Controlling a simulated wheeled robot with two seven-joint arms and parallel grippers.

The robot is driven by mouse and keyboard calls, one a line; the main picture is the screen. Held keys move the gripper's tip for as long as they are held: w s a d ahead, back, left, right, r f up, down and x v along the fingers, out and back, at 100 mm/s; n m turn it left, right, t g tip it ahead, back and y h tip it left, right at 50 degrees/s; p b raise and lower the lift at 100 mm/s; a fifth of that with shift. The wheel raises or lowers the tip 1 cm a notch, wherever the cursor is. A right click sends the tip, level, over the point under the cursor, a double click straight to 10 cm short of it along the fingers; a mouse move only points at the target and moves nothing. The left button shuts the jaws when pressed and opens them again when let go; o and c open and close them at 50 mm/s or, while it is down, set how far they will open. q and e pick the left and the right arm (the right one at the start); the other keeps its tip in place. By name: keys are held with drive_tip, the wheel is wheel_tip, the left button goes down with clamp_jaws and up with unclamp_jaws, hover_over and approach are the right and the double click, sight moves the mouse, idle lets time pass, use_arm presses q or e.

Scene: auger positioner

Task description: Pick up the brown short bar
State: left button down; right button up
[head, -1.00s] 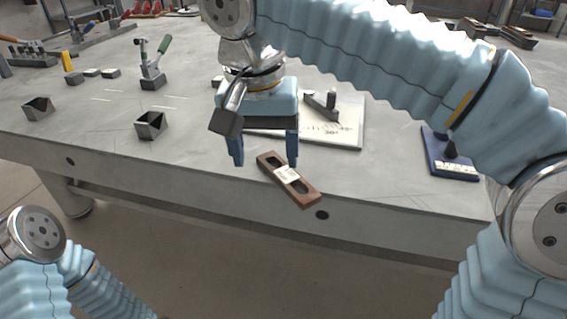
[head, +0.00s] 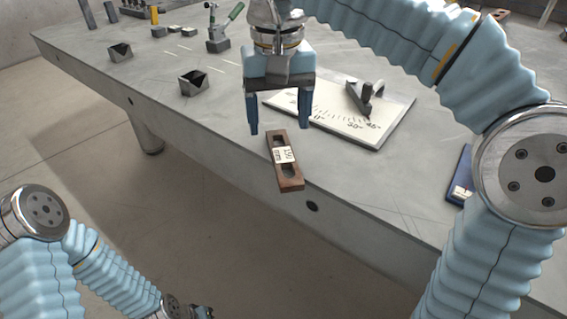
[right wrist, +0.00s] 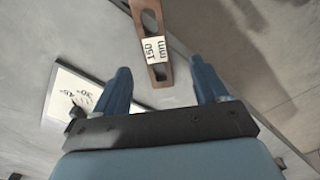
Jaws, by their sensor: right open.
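The brown short bar (head: 286,175) lies flat near the front edge of the grey table in the head view. It has slots and a white label reading 150 mm. My right gripper (head: 280,128) is open and empty, pointing down above the far end of the bar. In the right wrist view the bar (right wrist: 153,45) shows beyond and between the spread fingertips (right wrist: 163,75), not touched by them. My left arm is at the lower left of the head view; its gripper is barely visible at the bottom edge (head: 195,310).
A white angle board (head: 385,125) with a dark pointer lies right of the gripper. Two grey V-shaped blocks (head: 193,84) and a green-handled clamp (head: 219,40) stand to the left. A blue plate (head: 462,178) is at the right. Bare table surrounds the bar.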

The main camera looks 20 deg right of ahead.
sight(283, 155)
drive_tip(key=f, duration=0.2)
drive_tip(key=f+b, duration=0.1)
drive_tip(key=f, duration=0.3)
drive_tip(key=shift+d+f+b, duration=0.35)
clamp_jaws()
